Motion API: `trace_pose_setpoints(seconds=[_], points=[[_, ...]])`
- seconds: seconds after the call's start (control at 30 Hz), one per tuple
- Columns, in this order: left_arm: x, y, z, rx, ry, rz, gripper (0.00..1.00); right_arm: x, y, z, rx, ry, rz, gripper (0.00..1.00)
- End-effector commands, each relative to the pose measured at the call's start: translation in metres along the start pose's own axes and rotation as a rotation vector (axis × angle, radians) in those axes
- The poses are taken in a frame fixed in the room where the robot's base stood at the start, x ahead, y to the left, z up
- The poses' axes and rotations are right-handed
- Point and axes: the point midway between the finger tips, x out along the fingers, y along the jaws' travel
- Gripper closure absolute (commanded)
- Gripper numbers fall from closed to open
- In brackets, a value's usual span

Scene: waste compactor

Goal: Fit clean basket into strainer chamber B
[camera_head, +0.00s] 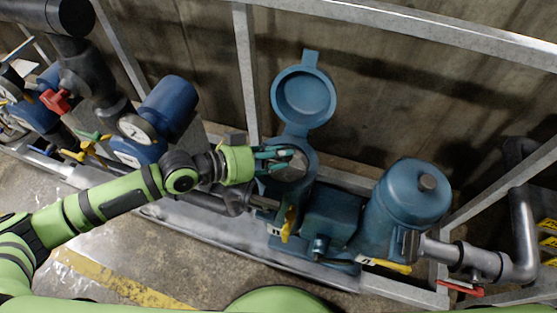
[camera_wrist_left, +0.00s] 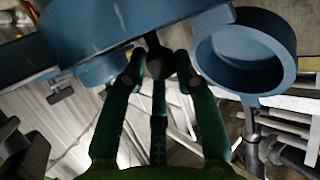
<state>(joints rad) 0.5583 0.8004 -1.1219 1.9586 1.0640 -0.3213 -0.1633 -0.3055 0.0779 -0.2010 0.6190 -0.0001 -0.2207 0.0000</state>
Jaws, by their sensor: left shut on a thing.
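My left gripper (camera_head: 284,156) reaches in from the left over the mouth of the open blue strainer chamber (camera_head: 299,187). A small grey rounded thing, apparently the basket (camera_head: 298,161), shows at the fingertips, at the chamber mouth. How deep it sits is hidden. In the left wrist view the fingers (camera_wrist_left: 158,68) close around a dark knob-like part (camera_wrist_left: 155,52), beneath a large blue body. The chamber's round lid (camera_head: 304,93) is swung open toward the wall; a hollow blue ring, likely this lid, shows in the wrist view (camera_wrist_left: 245,55). The chamber letters are unreadable. My right gripper is out of view.
A second blue chamber (camera_head: 411,198) stands closed at the right, joined by a blue middle body (camera_head: 332,213). Yellow handles (camera_head: 287,224) stick out in front. A metal post (camera_head: 247,75) and rail stand behind. Gauges and valves crowd the left. Floor in front is clear.

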Motion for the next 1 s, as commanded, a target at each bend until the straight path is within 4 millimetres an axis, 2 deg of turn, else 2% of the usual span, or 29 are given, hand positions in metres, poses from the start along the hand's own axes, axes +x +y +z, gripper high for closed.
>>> trace_pose_setpoints(seconds=[0.03,0.27,0.3,0.33,0.73,0.87,1.0], points=[[0.002,0.0,0.003,0.002,0.009,0.001,1.0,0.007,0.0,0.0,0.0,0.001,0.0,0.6],[0.001,0.0,0.0,0.002,0.01,0.001,1.0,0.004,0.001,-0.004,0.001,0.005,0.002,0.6],[0.001,0.0,0.003,0.0,0.003,0.001,0.54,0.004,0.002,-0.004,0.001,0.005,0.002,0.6],[0.001,0.0,0.003,0.0,0.003,0.001,0.46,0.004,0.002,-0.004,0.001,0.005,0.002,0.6],[-0.003,0.0,0.004,0.001,0.002,0.0,0.46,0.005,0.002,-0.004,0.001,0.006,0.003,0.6],[-0.016,-0.001,0.005,0.001,0.001,-0.001,0.46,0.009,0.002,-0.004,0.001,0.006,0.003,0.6],[-0.041,-0.002,0.007,0.004,0.0,-0.003,0.46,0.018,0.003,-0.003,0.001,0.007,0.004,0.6]])
